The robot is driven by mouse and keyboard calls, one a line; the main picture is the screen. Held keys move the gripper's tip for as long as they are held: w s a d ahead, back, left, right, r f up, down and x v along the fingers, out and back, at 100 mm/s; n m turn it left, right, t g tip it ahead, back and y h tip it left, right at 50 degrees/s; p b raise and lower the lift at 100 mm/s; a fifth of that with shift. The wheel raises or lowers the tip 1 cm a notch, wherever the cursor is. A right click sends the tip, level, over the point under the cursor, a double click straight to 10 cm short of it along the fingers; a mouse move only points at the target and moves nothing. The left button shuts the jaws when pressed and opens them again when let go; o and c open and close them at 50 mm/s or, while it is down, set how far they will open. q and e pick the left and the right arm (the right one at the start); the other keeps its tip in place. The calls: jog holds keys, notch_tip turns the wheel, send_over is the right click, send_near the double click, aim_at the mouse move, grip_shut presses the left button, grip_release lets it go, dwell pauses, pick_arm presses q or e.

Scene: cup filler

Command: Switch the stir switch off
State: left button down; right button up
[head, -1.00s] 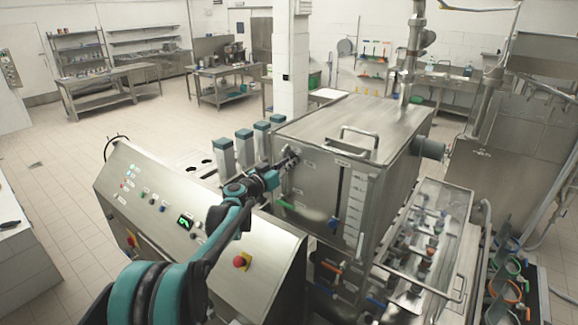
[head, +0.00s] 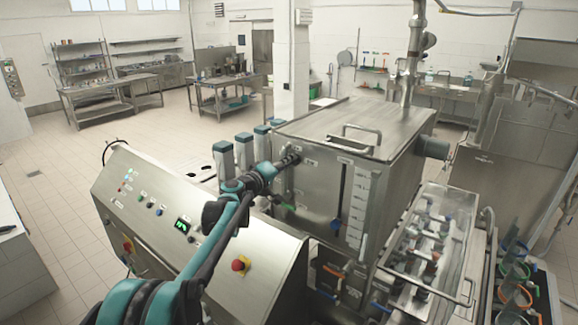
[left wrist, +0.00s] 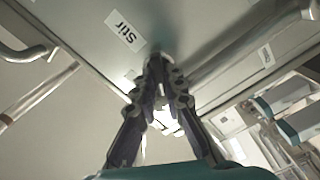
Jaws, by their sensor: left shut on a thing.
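The "Stir" label (left wrist: 122,30) shows on the steel tank wall in the left wrist view. My left gripper (left wrist: 160,64) has its fingertips together at the wall just beside this label. In the head view my left gripper (head: 290,160) reaches the upper left part of the front of the steel tank (head: 318,178). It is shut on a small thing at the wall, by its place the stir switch. The fingers hide nearly all of the switch, so I cannot tell its position. My right gripper is not in view.
Teal-topped containers (head: 244,150) stand left of the tank.

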pick_arm(q)
jog(key=n+b, duration=0.1)
jog(key=n, duration=0.4)
jog(key=shift+f+n, duration=0.1)
jog(key=shift+n, duration=0.2)
dwell(0.5)
jog(key=c, duration=1.6)
grip_release()
jog(key=shift+a, duration=0.1)
jog(key=v, duration=1.2)
